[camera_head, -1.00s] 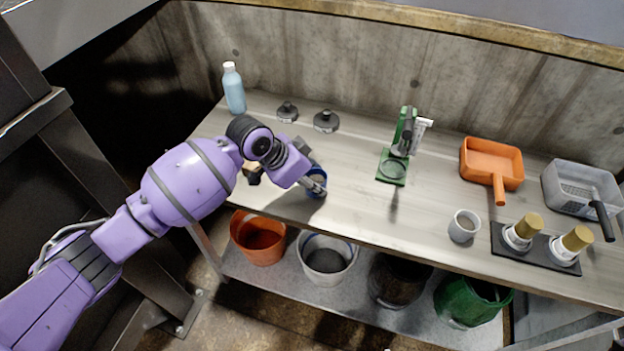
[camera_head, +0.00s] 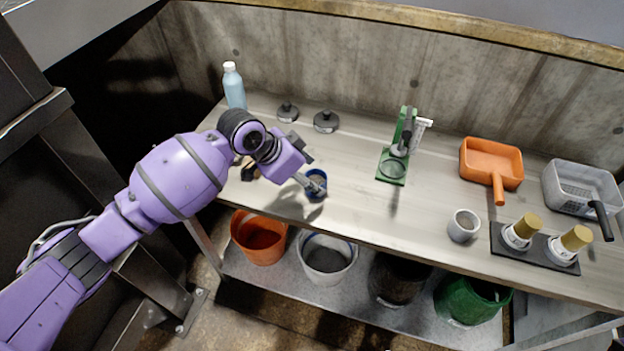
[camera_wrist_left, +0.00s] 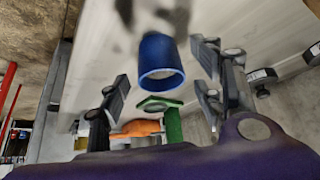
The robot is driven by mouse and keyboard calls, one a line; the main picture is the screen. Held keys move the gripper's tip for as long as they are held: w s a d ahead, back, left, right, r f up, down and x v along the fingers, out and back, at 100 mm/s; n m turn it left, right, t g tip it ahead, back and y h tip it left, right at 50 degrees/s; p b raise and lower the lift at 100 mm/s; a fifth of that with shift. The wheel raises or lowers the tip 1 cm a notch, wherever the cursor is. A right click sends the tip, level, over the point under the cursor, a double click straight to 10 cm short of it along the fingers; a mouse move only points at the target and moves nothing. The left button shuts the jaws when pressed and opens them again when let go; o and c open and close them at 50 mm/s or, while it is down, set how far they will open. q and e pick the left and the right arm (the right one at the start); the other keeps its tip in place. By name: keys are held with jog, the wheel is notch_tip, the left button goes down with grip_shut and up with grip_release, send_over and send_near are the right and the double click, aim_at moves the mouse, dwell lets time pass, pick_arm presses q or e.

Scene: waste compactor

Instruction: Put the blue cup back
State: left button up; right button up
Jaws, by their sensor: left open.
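The blue cup (camera_head: 317,181) stands upright on the bench near its front edge, with grey contents visible inside. In the left wrist view the blue cup (camera_wrist_left: 160,62) appears ahead, between and beyond the finger tips. My left gripper (camera_head: 310,174) is just to the left of the cup. In the left wrist view its fingers (camera_wrist_left: 162,82) are spread apart with nothing held between them. I cannot tell from the head view whether a finger touches the cup. My right gripper is not in view.
A green press stand (camera_head: 392,165), a grey cup (camera_head: 464,225), an orange scoop (camera_head: 491,163) and a black tray (camera_head: 536,250) with two gold-topped items lie to the right. A blue bottle (camera_head: 234,88) and dark weights (camera_head: 326,121) are behind. Several buckets sit below.

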pick_arm(q)
jog(key=v, duration=0.9)
jog(key=shift+r+p, duration=0.3)
jog(key=shift+r, duration=0.05)
jog(key=shift+a, duration=0.1)
